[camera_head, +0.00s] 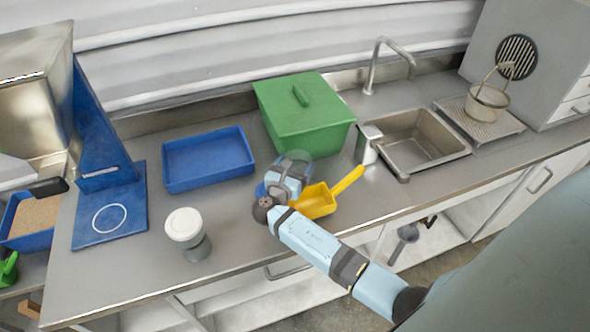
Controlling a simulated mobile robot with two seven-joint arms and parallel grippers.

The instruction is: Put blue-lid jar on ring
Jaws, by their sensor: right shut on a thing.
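My right gripper (285,178) is over the counter near its middle, shut on what appears to be the blue-lid jar (261,189). Only a blue edge and some clear rounded wall show around the gripper. The fingers and most of the jar are hidden by my wrist, and I cannot tell whether the jar touches the counter. The ring (93,221) is a thin white circle on the flat blue base (136,226) of the hopper stand at the left. It is empty. My left gripper is not in view.
A white-lidded jar (186,226) stands between the ring and my right gripper. A blue tray (208,160) and a green lidded bin (304,113) stand behind. A yellow scoop (316,201) lies beside my gripper. The sink (424,142) is at the right.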

